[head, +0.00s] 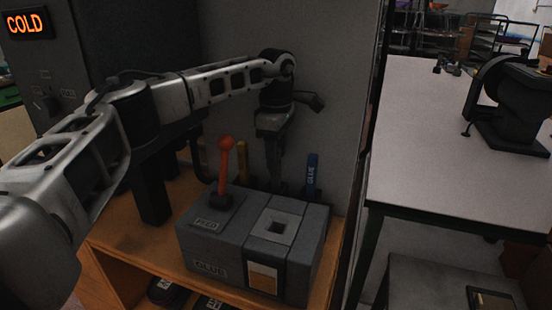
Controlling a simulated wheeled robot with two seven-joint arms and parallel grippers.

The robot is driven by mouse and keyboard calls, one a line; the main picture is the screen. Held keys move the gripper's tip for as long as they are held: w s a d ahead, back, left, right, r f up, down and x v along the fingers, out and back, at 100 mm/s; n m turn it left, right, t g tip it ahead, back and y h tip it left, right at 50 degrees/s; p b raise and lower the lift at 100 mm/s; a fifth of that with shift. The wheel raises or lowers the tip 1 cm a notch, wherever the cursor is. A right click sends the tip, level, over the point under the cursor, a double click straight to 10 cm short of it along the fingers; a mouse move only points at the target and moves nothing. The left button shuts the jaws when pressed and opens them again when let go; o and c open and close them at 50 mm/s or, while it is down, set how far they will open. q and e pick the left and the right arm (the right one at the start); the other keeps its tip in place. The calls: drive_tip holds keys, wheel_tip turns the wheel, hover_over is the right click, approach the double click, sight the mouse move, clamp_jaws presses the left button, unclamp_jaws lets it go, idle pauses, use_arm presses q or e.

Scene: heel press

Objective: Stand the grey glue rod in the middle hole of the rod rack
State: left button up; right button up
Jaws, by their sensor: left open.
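My left gripper (277,184) points straight down behind the grey glue box (205,248), between a yellow rod (242,160) and a blue rod (312,172) marked GLUE. Its jaws are open, and its fingertips end near the box's back edge. The yellow and blue rods stand upright. I cannot make out the grey glue rod apart from the dark fingers. My right gripper is not in view.
A wall rises close behind. A dark machine with a COLD display (28,23) is at left. A white table (420,150) is at right.

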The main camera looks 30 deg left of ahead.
use_arm(q)
wheel_tip(320, 180, up, 14)
idle(0.3)
drive_tip(key=shift+s, duration=0.1)
idle(0.9)
